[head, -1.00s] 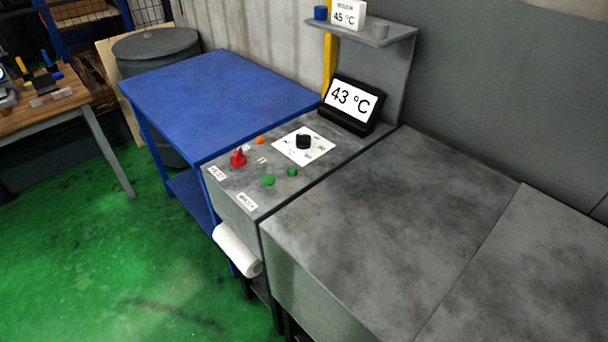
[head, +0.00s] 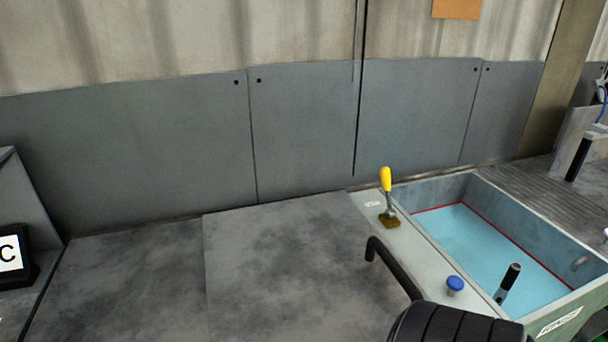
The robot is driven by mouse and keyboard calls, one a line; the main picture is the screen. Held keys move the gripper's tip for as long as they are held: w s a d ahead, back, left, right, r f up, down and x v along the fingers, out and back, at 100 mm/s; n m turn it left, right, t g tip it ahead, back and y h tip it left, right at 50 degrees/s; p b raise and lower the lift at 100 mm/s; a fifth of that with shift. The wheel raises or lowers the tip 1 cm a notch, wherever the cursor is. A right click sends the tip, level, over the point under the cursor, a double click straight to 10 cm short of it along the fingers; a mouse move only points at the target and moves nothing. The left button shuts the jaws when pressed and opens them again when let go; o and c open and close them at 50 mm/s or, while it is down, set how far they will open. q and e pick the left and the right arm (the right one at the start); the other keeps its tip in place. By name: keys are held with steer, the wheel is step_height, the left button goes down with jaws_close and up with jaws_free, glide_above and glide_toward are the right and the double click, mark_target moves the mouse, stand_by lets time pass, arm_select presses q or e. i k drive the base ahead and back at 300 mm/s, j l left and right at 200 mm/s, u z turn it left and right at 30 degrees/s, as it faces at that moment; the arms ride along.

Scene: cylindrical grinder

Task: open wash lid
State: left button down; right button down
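A flat mottled grey cover panel (head: 290,262) lies level in the middle of the head view; it may be the wash lid, but I see no label on it. A seam parts it from a second grey panel (head: 125,285) on its left. A black curved bar (head: 388,262) stands at its right front; I cannot tell whether it is fixed to the panel. To the right is an uncovered basin (head: 452,188) with a light blue bottom and a red line around it.
Between panel and basin, a light grey strip bears a yellow-handled lever (head: 386,182) and a blue knob (head: 455,284). A black-gripped handle (head: 508,282) stands in the basin's near corner. A dark ribbed object (head: 455,325) fills the lower edge. A grey wall (head: 150,150) rises behind.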

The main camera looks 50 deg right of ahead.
mark_target(314, 268)
steer(key=z, duration=0.45)
steer(key=l+z, duration=0.1)
steer(key=z, duration=0.75)
steer(key=l+z, duration=0.1)
steer(key=z, duration=0.3)
steer(key=i, duration=0.05)
